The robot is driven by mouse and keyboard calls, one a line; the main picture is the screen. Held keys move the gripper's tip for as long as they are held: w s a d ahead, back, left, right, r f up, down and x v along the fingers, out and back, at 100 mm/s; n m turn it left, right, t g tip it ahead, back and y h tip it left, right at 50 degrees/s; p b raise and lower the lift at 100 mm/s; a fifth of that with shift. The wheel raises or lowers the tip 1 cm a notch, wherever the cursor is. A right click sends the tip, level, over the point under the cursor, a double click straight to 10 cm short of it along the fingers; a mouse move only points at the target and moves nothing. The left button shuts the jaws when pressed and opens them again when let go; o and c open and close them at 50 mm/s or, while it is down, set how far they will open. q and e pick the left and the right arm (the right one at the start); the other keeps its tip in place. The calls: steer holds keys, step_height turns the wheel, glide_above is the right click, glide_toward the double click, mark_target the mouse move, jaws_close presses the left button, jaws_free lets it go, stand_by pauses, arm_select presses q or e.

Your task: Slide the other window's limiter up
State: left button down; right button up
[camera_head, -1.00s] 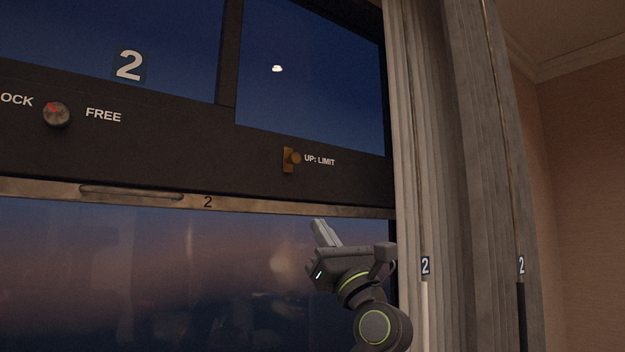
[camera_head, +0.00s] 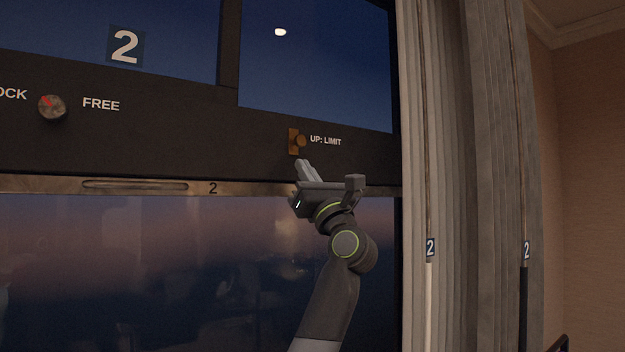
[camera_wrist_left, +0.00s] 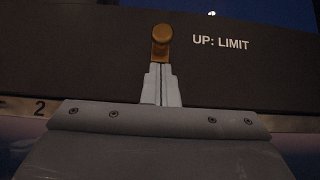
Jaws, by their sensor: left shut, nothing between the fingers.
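The limiter of window 2 is a small brass plate with a round knob (camera_head: 299,141), on the dark window frame left of the "UP: LIMIT" lettering. In the left wrist view the brass knob (camera_wrist_left: 161,36) shows straight ahead of the fingertips. My left gripper (camera_head: 302,163) is shut and empty, just below the limiter, its fingers pointing up at it. In the left wrist view the shut fingertips (camera_wrist_left: 160,66) reach the lower edge of the brass plate; I cannot tell whether they touch it. My right gripper is not in view.
A lock dial (camera_head: 52,107) marked "FREE" sits at the left of the dark frame. A metal rail with a handle slot (camera_head: 135,186) runs below it. Grey curtains (camera_head: 450,150) with "2" tags hang close on the right. The glass below the rail is clear of objects.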

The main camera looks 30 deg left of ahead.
mark_target(303, 136)
arm_select(q)
steer(key=shift+d+r+p, duration=0.2)
steer(key=shift+r+p, duration=0.15)
steer(key=shift+r, duration=0.7)
steer(key=shift+a, duration=0.1)
step_height(303, 136, up, 3)
steer(key=shift+f+p, duration=0.1)
steer(key=shift+p, duration=0.9)
steer(key=shift+r, duration=0.3)
steer(key=shift+s, duration=0.1)
